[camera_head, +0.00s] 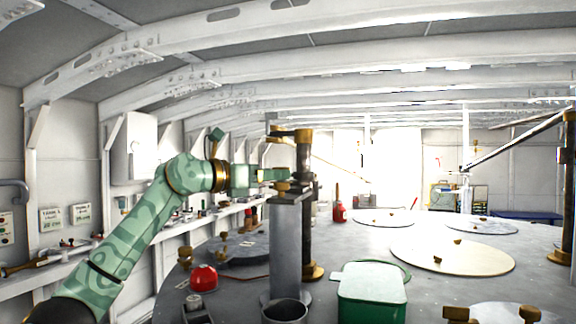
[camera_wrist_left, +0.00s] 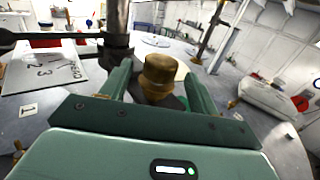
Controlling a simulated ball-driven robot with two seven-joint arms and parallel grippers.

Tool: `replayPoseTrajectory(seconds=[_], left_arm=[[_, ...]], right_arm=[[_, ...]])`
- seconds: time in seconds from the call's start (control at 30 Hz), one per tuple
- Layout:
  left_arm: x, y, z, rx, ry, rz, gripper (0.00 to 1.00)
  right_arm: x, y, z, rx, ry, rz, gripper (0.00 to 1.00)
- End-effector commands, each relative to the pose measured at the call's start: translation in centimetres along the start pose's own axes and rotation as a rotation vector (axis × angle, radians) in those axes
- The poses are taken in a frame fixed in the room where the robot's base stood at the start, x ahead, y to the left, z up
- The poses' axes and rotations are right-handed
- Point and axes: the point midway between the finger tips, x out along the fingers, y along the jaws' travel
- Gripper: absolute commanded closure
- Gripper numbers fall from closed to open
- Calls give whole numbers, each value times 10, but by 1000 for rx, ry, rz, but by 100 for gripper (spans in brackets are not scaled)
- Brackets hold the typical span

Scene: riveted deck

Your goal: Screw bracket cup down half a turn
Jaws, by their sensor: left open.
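The bracket cup, a small brass-coloured cap, shows in the wrist view (camera_wrist_left: 159,72) with a rounded top and a dark base. A brass piece (camera_head: 283,189) that looks like the same cup sits on top of the upright grey bracket (camera_head: 285,240) in the head view. My left gripper (camera_head: 274,174) is green and reaches in level at the top of the bracket. In the wrist view its fingers stand on both sides of the cup, open; contact cannot be told. The cup's lower part is partly hidden. My right gripper is in neither view.
A dark post (camera_head: 305,220) with brass collars stands close to the bracket's right. A green box (camera_head: 371,296), a grey open cylinder (camera_head: 284,311) and a red dome (camera_head: 203,278) are near the front. Flat round plates (camera_head: 452,256) lie on the deck to the right.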

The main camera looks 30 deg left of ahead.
Motion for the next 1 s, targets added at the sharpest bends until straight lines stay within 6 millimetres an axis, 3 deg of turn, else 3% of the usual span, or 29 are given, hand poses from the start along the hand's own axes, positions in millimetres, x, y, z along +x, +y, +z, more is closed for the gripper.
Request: replayPoseTrajectory(seconds=[0.1, 0.23, 0.63, 0.67, 0.8, 1.0], left_arm=[[25, -1, 3, -3, 0, -2, 39], [43, 0, 2, -2, -1, -1, 39], [54, 0, 0, 1, -1, 0, 39], [53, 0, 0, 0, -1, 0, 42], [53, 0, 0, 0, -1, 0, 81], [53, 0, 1, -2, 2, -14, 84]], right_arm=[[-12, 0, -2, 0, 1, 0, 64], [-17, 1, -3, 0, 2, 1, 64], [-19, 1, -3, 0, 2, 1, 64], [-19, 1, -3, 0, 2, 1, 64], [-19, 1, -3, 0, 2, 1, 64], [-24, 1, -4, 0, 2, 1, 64]])
